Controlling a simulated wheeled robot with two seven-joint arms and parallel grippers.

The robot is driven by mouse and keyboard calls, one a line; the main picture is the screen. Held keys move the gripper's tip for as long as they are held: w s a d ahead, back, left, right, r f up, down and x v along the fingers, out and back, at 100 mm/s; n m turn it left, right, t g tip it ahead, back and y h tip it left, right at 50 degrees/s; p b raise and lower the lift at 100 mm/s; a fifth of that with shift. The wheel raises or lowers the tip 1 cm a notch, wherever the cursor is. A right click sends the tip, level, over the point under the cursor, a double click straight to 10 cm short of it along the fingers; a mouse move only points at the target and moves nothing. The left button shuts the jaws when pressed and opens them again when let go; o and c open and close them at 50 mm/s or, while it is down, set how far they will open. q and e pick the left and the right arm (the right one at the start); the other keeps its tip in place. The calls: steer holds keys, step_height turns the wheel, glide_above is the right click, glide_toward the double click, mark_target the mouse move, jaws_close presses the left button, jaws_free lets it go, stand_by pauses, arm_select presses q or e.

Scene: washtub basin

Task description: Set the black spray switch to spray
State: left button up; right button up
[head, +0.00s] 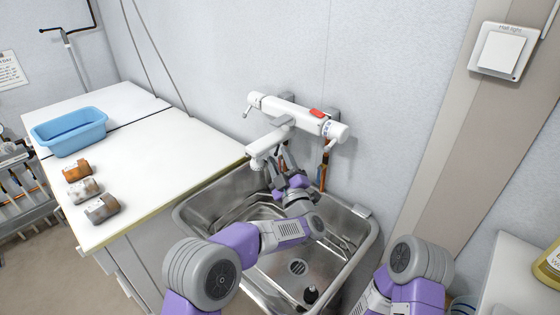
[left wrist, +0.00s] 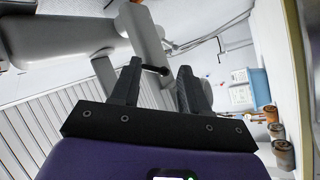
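The white wall faucet (head: 300,115) is mounted above the sink, with a white spray head (head: 266,142) sticking out toward me. My left gripper (head: 280,172) is just below the spray head in the head view. In the left wrist view my left gripper (left wrist: 158,88) is open, with its two dark fingers apart. A small black lever, which looks like the black spray switch (left wrist: 156,70), shows beyond and between the fingertips on the white spout. I cannot tell whether a finger touches it. The switch is not clear in the head view.
The steel sink (head: 345,262) lies under the faucet. A wall switch (head: 502,52) is at upper right. Hoses hang under the faucet near my left gripper.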

arm_select(q)
steer(key=v, duration=0.7)
steer(key=shift+s+p, duration=0.3)
steer(key=shift+p, duration=0.15)
steer(key=shift+d+f, duration=0.1)
steer(key=shift+f, duration=0.05)
